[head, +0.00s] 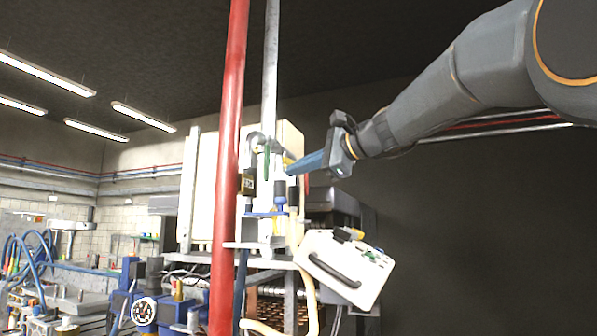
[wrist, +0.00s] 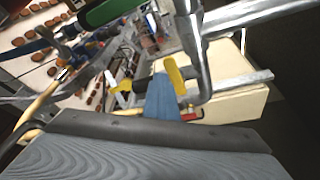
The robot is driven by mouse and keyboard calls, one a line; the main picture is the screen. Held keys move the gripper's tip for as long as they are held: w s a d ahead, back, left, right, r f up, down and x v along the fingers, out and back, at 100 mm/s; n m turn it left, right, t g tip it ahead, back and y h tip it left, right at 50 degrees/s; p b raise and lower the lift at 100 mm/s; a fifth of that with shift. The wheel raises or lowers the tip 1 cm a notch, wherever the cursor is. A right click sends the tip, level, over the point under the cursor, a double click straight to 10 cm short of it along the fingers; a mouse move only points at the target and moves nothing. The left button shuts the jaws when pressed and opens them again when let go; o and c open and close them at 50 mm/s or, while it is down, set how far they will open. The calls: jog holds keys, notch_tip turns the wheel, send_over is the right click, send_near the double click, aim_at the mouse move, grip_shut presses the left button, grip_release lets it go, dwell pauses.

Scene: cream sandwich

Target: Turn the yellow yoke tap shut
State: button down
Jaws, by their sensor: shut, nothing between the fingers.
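The yellow yoke tap (wrist: 174,75) shows in the wrist view as a short yellow lever beside a bent grey pipe. In the head view a small patch of yellow (head: 287,160) shows just behind the fingertips, mostly hidden by pipes and my gripper. My gripper (head: 290,169) has blue fingers and reaches in from the right. It is shut and empty. In the wrist view its blue fingertips (wrist: 161,80) are close to the lever's left side. I cannot tell whether they touch it.
A red vertical pipe (head: 229,170) stands left of the gripper. A green handle (wrist: 108,12) is at the wrist view's top. A white case (head: 345,267) hangs tilted below. Another yellow piece (wrist: 121,86) lies left of the fingers. The right side is open.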

jog(key=shift+s+a+r, duration=0.1)
jog(key=shift+s+r, duration=0.1)
jog(key=shift+r, duration=0.45)
jog(key=shift+f, duration=0.1)
notch_tip(320, 180, down, 5)
jog(key=b, duration=0.4)
jog(key=s+d+r+b, duration=0.2)
jog(key=s+d+r, duration=0.1)
jog(key=d, duration=0.5)
jog(key=shift+s+d+r, duration=0.15)
jog(key=shift+s+d, duration=0.15)
jog(key=shift+s, duration=0.2)
jog(key=shift+d, duration=0.15)
